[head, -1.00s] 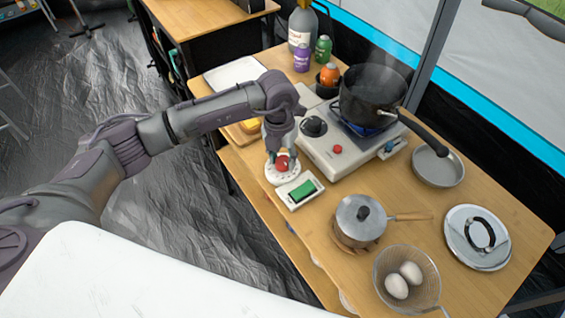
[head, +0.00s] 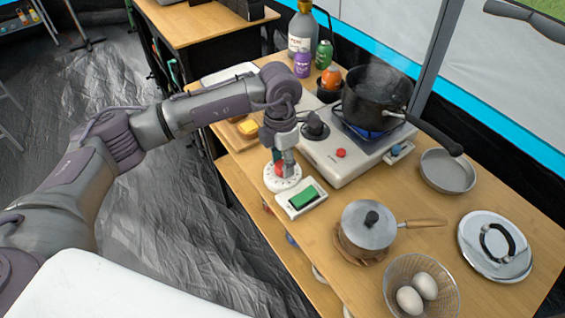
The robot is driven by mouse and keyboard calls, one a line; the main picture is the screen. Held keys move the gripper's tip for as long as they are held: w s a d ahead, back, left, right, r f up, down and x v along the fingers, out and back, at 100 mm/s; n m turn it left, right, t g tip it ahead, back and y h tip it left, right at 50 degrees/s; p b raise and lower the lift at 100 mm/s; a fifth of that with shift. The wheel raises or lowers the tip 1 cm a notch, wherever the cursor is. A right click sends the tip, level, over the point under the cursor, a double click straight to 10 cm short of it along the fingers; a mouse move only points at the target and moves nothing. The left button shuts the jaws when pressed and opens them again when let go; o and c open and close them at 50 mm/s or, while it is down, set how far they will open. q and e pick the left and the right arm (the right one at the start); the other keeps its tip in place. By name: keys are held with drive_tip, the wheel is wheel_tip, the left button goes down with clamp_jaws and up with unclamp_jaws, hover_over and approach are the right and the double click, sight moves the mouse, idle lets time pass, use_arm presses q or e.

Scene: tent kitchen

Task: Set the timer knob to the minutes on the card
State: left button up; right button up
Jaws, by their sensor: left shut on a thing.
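The timer is a white round dial (head: 270,183) with dark marks around its edge and a red knob (head: 280,170) in its middle, near the table's front edge. My left gripper (head: 284,165) comes down from above and is shut on the red knob, partly hiding it and the dial. The knob's exact setting is too small to read. My right gripper is not in view.
A camp stove (head: 335,157) with a steaming black pot (head: 376,95) over a blue flame stands behind the timer. A lidded saucepan (head: 368,228), a basket of eggs (head: 398,268), a pan (head: 447,171) and a lid (head: 478,258) stand to the right. Butter (head: 247,127) lies to the left.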

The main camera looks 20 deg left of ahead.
sight(281, 162)
use_arm(q)
drive_tip(key=shift+r, duration=0.1)
drive_tip(key=o, duration=1.1)
drive_tip(key=shift+o, duration=0.2)
wheel_tip(281, 162, up, 12)
drive_tip(key=shift+w+a, duration=0.25)
